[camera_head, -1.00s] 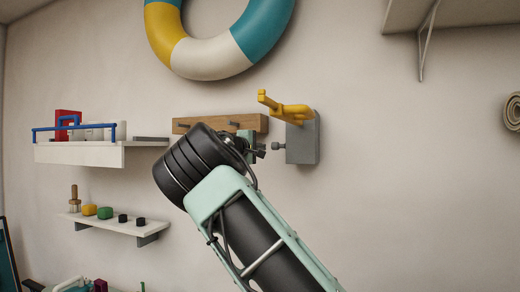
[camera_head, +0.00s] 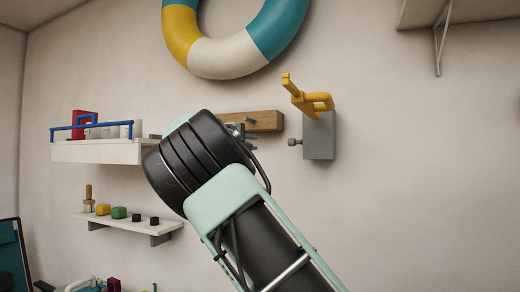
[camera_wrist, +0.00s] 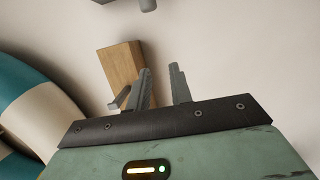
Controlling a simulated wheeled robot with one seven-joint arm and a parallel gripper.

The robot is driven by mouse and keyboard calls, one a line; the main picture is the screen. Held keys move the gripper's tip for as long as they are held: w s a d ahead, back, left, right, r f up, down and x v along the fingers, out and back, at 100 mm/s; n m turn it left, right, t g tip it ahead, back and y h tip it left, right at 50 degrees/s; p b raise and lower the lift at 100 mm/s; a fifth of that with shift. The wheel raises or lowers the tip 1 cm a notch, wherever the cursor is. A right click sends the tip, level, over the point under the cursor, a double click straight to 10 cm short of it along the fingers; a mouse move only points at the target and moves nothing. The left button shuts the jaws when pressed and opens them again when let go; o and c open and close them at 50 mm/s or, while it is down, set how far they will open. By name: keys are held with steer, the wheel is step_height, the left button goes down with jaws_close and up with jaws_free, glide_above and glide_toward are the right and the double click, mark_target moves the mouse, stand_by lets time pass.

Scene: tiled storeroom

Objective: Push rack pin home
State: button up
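The rack is a grey block (camera_head: 320,138) on the wall with a yellow forked arm (camera_head: 308,97) on top. Its pin, a short grey stem with a round knob (camera_head: 293,142), sticks out of the block's left side. In the wrist view a grey knob, likely the pin (camera_wrist: 148,5), shows at the top edge. My gripper (camera_head: 254,138) is left of the pin, apart from it and partly hidden by my wrist in the head view. In the wrist view my gripper (camera_wrist: 161,70) has its two fingers apart with nothing between them.
A wooden peg rail (camera_head: 265,121) is on the wall behind my gripper. A striped life ring (camera_head: 225,60) hangs above. White shelves (camera_head: 95,151) with small items are at left. A bracketed shelf (camera_head: 430,12) is at upper right. The wall right of the rack is clear.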

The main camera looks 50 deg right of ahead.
mark_target(289, 143)
steer(key=o, duration=0.4)
steer(key=s+f+g, duration=0.1)
steer(key=s+f+m+g+h, duration=0.1)
steer(key=s, duration=0.1)
steer(key=s+f+m+g, duration=0.1)
steer(key=shift+s+d+f+h, duration=0.2)
steer(key=shift+s+f+h, duration=0.1)
steer(key=shift+s+f, duration=0.05)
steer(key=shift+o, duration=0.2)
steer(key=shift+m+h, duration=0.5)
steer(key=shift+h, duration=0.2)
steer(key=p+x, duration=0.3)
steer(key=x, duration=0.2)
steer(key=p+x, duration=0.3)
steer(key=x, duration=0.1)
steer(key=p+x, duration=0.3)
steer(key=x, duration=0.2)
steer(key=shift+s+d+r, duration=0.2)
steer(key=shift+r, duration=0.25)
steer(key=shift+d, duration=0.65)
steer(key=shift+f, duration=0.1)
jaws_close()
